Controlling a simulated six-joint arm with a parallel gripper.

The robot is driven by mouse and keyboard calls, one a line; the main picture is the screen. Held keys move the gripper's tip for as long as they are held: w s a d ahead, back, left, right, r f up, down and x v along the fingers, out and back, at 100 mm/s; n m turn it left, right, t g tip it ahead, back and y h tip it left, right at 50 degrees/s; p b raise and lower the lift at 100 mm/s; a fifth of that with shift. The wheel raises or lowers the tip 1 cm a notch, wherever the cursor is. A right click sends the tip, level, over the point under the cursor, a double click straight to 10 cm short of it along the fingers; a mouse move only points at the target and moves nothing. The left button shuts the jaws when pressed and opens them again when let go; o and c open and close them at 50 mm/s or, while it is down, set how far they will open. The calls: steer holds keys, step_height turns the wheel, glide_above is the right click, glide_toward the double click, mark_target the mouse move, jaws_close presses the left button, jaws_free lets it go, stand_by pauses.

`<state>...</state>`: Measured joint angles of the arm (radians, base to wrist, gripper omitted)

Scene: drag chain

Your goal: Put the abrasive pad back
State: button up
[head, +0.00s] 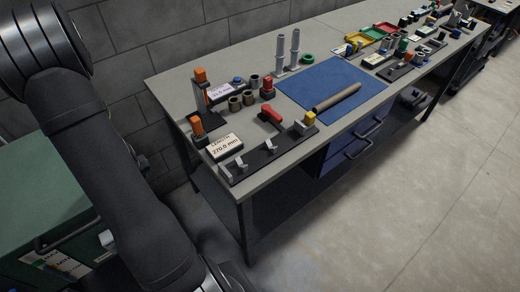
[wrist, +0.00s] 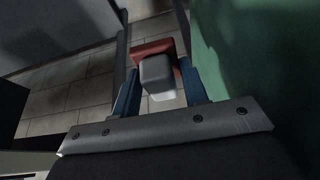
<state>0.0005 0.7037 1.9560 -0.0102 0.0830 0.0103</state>
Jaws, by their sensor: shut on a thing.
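In the wrist view, my gripper (wrist: 157,80) is shut on a small block, which I take to be the abrasive pad (wrist: 157,72). The held thing hangs clear over a tiled floor, between a green surface and a grey one. In the head view the gripper is out of frame below my arm. No holder for the pad can be made out for sure in either view.
A green cabinet (head: 50,205) with a handle stands at the lower left, close to my arm. The workbench (head: 270,178) carries several fixtures, a red-handled clamp (head: 271,112), a blue mat (head: 310,88) and a brown tube (head: 337,97). The concrete floor (head: 400,200) at right is clear.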

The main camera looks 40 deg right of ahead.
steer(key=w+d+r+m+h, duration=0.15)
steer(key=w+d+r, duration=0.25)
steer(key=d+r, duration=0.4)
steer(key=w+d+r+m, duration=0.2)
steer(key=w+d+r, duration=0.35)
steer(key=d, duration=0.45)
steer(key=w+d+r+m+h, duration=0.15)
steer(key=w+d+r, duration=0.25)
steer(key=d+r, duration=0.5)
steer(key=s+d+r+m+g, duration=0.1)
steer(key=d+r, duration=0.2)
steer(key=d, duration=0.3)
steer(key=s+d+r+m, duration=0.1)
steer(key=d+r+m, duration=0.15)
steer(key=d, duration=0.35)
steer(key=s+d+f+m+g+h, duration=0.1)
steer(key=s+d+f+m, duration=0.15)
steer(key=s+d, duration=1.15)
steer(key=s+d+f+m+g, duration=0.1)
steer(key=s+d+f+m, duration=0.15)
steer(key=s+d, duration=1.2)
glide_above(301, 86)
steer(key=a, duration=0.2)
steer(key=f, duration=0.7)
steer(key=shift+s+d+f, duration=0.15)
steer(key=shift+s+d, duration=0.05)
steer(key=shift+s, duration=0.2)
steer(key=shift+f, duration=2)
steer(key=shift+f, duration=0.1)
